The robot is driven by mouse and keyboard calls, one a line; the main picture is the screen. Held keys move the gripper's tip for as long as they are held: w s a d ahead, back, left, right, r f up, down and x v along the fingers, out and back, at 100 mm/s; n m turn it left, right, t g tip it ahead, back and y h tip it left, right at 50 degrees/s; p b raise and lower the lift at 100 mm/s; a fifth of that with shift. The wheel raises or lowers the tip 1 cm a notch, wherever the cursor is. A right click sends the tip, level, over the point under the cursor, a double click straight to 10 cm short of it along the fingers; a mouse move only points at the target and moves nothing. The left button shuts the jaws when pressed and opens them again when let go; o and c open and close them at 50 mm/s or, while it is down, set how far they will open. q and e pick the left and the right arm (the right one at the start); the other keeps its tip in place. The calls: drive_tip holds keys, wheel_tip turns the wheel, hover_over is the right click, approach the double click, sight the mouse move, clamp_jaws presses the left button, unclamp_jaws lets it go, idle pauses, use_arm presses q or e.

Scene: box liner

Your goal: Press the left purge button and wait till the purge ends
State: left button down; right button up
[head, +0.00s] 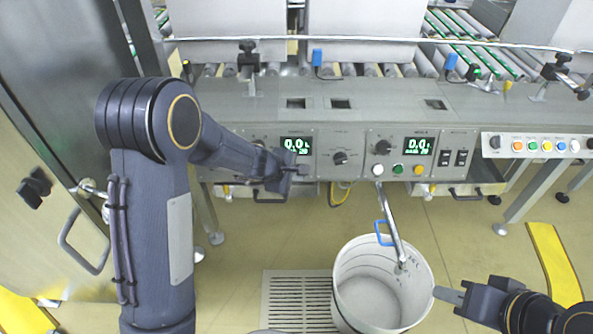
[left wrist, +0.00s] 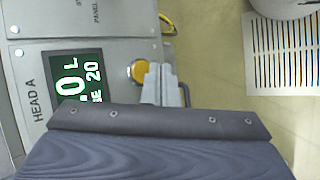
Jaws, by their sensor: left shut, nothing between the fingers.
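My left gripper (head: 291,172) is shut and empty at the left control panel, labelled HEAD A. In the left wrist view its fingers (left wrist: 164,84) are right beside a round amber button (left wrist: 138,71). I cannot tell whether they touch it. The arm hides the left panel's lower buttons in the head view. The left display (head: 296,145) reads 0.0 L. My right gripper (head: 447,295) is at the right side of the white bucket (head: 343,258); I cannot tell if its fingers are apart.
The right panel has its own display (head: 419,146) reading 0.0, and white, green and amber buttons (head: 418,170). A metal pipe (head: 390,225) with a blue handle reaches down into the bucket. A floor grate (head: 298,300) lies left of the bucket. A roller conveyor runs behind.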

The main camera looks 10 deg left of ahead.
use_arm(q)
drive_tip(key=shift+w+d+f, duration=0.1)
drive_tip(key=shift+w+d, duration=0.05)
drive_tip(key=shift+w, duration=0.35)
drive_tip(key=shift+w+f, duration=0.1)
drive_tip(key=shift+w, duration=0.25)
idle(1.1)
drive_tip(key=shift+s, duration=0.1)
drive_tip(key=shift+s+r, duration=0.25)
drive_tip(key=shift+s, duration=0.4)
drive_tip(key=s, duration=0.1)
drive_tip(key=s+r+b, duration=0.1)
drive_tip(key=s, duration=0.1)
drive_tip(key=s+d, duration=0.1)
drive_tip(key=shift+s+r+b, duration=0.3)
drive_tip(key=shift+r, duration=0.05)
